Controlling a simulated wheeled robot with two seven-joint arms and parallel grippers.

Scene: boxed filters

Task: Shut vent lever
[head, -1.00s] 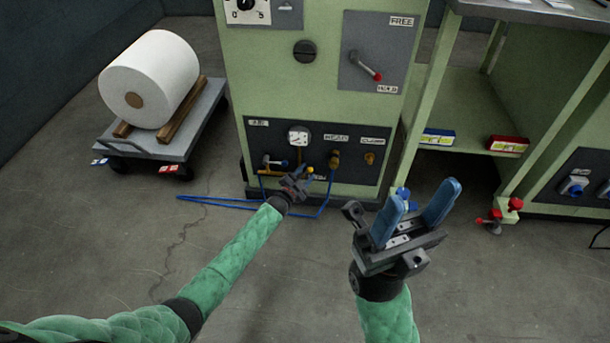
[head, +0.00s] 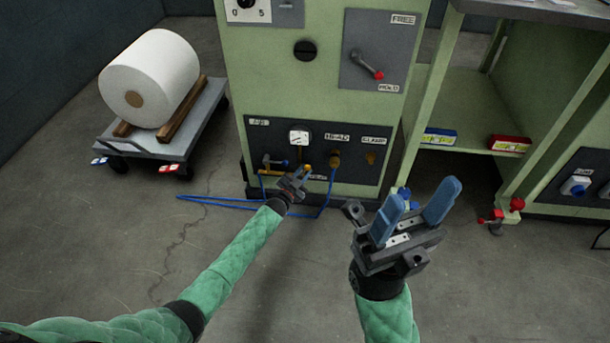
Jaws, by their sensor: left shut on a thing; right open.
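My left gripper (head: 301,174) is at this panel, below the gauge, shut on a small lever with a yellow tip (head: 308,167), which I take to be the vent lever. The gripper hides most of this lever, so its exact angle cannot be told. A small label beside it is too small to read. My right gripper (head: 415,212) is open and empty, with its blue fingers apart, in front of the machine's right side.
A red-tipped lever (head: 378,74) sits on the FREE/HOLD plate above. A blue hose (head: 240,204) lies on the floor below the panel. A cart with a white roll (head: 150,78) stands left. Blue (head: 438,138) and red (head: 508,145) boxes sit on the right shelf.

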